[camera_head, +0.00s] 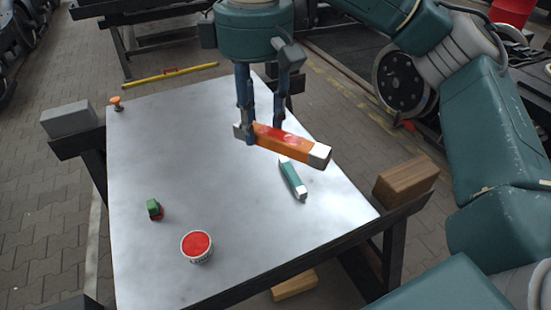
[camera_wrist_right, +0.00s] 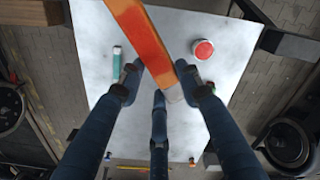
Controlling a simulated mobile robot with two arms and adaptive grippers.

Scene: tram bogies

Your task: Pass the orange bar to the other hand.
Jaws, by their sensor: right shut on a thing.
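The orange bar (camera_head: 287,143) has a red patch on top and whitish ends. It is held in the air above the metal table, tilted with its right end lower in the head view. My right gripper (camera_head: 261,128) reaches down from above, with its blue fingers closed around the bar's left part. In the right wrist view the bar (camera_wrist_right: 146,45) runs from the top edge down between the fingers of the gripper (camera_wrist_right: 162,88). My left gripper is in neither view.
On the table (camera_head: 170,160) lie a teal bar (camera_head: 293,180), a red-topped tin (camera_head: 196,246), a small green and red block (camera_head: 154,209) and an orange knob (camera_head: 116,103). A wooden block (camera_head: 405,182) and grey block (camera_head: 68,118) sit beside it. The table's middle is clear.

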